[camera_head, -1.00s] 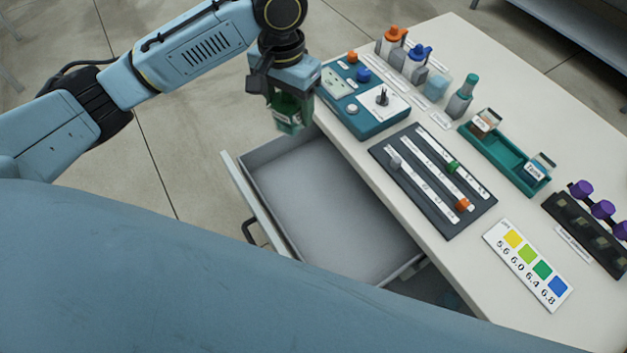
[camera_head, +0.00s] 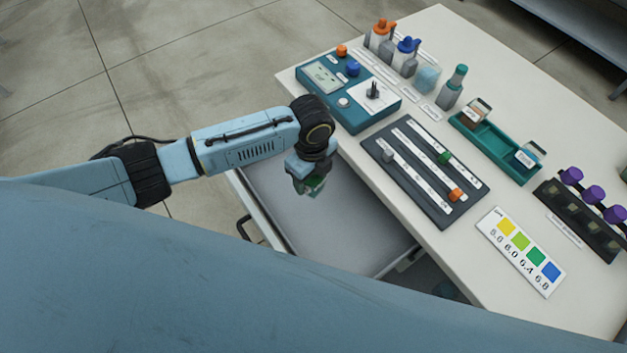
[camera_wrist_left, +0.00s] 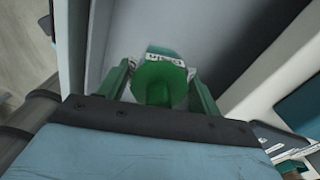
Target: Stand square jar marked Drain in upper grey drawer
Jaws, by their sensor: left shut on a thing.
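My left gripper (camera_head: 313,190) is shut on a small jar with a green top (camera_wrist_left: 160,82). The jar is over the drawer's far left part, near the bench side. I cannot tell how far it is from the drawer floor. My right gripper is not in view.
The bench top holds a teal control box (camera_head: 345,95), a dark slider panel (camera_head: 425,170) and a teal tray (camera_head: 490,150) with two labelled jars at its ends. Bottles, a colour card (camera_head: 520,250) and a purple-knobbed rack (camera_head: 580,215) stand farther along. The drawer's front wall (camera_head: 262,215) rises at left.

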